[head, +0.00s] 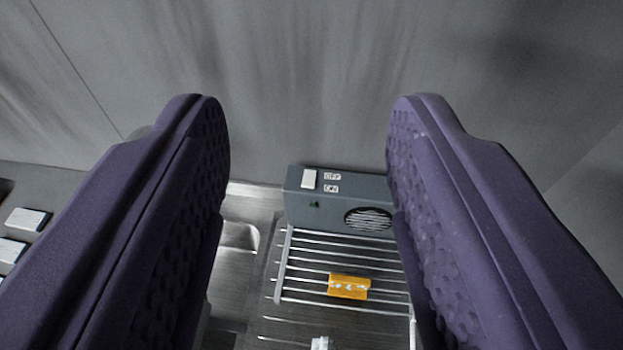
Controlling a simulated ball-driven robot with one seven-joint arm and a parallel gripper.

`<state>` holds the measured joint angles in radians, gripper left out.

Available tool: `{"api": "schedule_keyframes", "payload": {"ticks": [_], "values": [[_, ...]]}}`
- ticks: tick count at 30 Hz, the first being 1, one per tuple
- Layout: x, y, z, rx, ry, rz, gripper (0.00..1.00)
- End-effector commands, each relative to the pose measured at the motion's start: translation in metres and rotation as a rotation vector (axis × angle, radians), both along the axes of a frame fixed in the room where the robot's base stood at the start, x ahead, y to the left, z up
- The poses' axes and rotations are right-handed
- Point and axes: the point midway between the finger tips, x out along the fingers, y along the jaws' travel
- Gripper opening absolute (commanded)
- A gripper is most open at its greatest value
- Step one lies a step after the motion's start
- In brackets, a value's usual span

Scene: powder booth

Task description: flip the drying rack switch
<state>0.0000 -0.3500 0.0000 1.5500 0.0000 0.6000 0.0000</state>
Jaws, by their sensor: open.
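The drying rack (284,265) is a set of thin metal bars below and between my fingers in the head view. At its back stands a grey-blue box (330,216) with a round black vent. A white rocker switch (309,179) sits at the upper left of the box, beside labels reading OFF and ON. Which way the rocker is tipped I cannot tell. My gripper (308,115) is open and empty, its two purple fingers spread wide on either side of the box. The right finger hides the box's right end and part of the rack.
An orange piece (348,286) with white marks lies on the rack bars. A small white item (321,343) shows at the bottom edge. White blocks (27,219) lie at the far left. A metal basin (238,238) is left of the rack. A grey wall (300,60) rises behind.

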Motion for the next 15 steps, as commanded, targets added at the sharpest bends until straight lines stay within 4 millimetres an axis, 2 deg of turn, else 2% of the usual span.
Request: {"api": "schedule_keyframes", "payload": {"ticks": [10,11,15], "values": [[0.0,0.0,0.0,0.0,0.0,0.0,0.49],[0.0,0.0,0.0,0.0,0.0,0.0,0.45],[0.011,-0.001,-0.002,0.006,0.018,-0.001,0.12]]}}
